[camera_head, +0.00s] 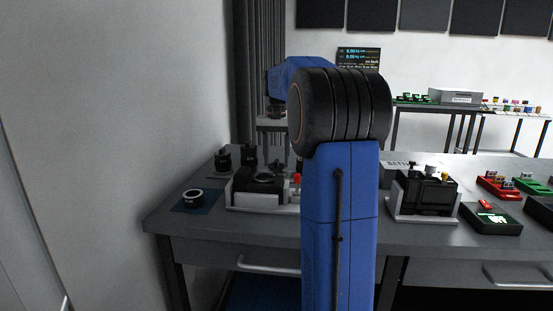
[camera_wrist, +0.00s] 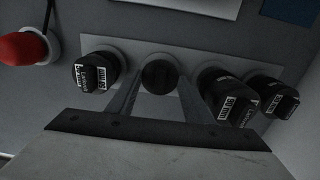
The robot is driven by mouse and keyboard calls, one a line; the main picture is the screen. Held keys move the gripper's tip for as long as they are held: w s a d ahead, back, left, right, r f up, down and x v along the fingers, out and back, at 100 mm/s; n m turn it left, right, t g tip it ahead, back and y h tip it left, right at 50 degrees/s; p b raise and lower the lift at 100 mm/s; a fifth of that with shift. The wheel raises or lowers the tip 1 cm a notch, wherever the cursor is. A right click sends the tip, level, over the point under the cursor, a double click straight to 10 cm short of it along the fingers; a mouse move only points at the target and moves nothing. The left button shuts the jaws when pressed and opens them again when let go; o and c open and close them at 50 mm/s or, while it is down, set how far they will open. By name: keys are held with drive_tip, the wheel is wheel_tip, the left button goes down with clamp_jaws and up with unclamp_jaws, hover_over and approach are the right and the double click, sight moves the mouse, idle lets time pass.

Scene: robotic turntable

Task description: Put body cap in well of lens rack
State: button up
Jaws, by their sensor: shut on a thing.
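The body cap (camera_wrist: 160,72) is a dark round disc between the fingertips of my gripper (camera_wrist: 160,82) in the wrist view. My gripper is shut on it. The lens rack (camera_wrist: 201,65) is a pale strip running across behind the fingers. Black lenses with white labels stand in it, one left of the cap (camera_wrist: 94,73) and two to the right (camera_wrist: 232,96). The cap overlaps the rack between them; I cannot tell whether it is above a well or seated in one. In the head view my arm hides much of the bench, and the fingers cannot be made out.
A red knob (camera_wrist: 23,47) is at the wrist view's upper left. In the head view, a black device on a pale base (camera_head: 258,183) and a ring on a blue mat (camera_head: 193,195) are at left. Another device (camera_head: 424,194) and coloured trays (camera_head: 497,183) stand right of my arm.

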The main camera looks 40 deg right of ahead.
sight(276, 161)
drive_tip(key=shift+f, duration=0.9)
drive_tip(key=o, duration=1.1)
wheel_tip(276, 161, up, 17)
drive_tip(key=shift+r, duration=0.15)
idle(0.4)
